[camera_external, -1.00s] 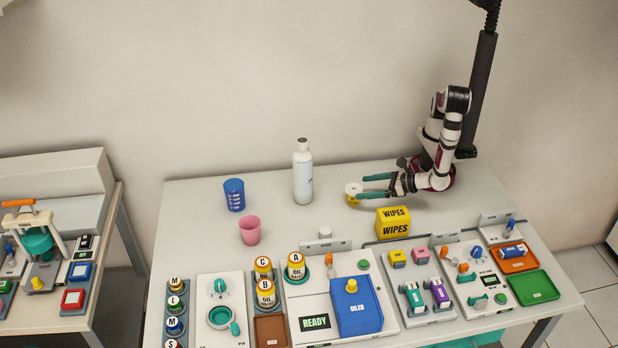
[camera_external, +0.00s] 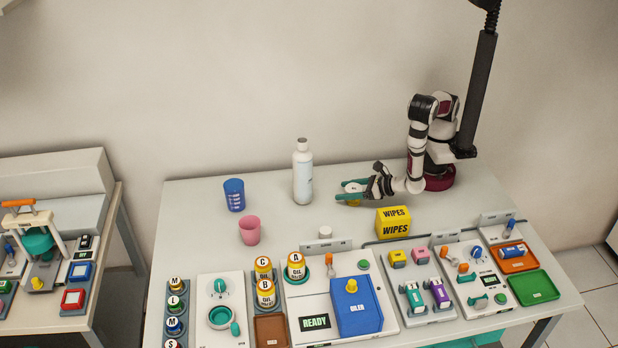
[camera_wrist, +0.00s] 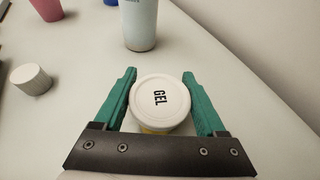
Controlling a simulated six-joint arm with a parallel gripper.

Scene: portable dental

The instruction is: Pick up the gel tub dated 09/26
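In the external view the tub (camera_external: 353,187) sits between the fingers of my gripper (camera_external: 352,191), low at the table top. No date is visible on the tub; its side is mostly hidden.
A white bottle (camera_external: 302,172) stands left of the tub, with a blue cup (camera_external: 234,195) and a pink cup (camera_external: 250,230) beyond it. A yellow wipes box (camera_external: 393,222) sits in front right. A small white cylinder (camera_wrist: 31,78) is left of my gripper. Equipment panels fill the front edge.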

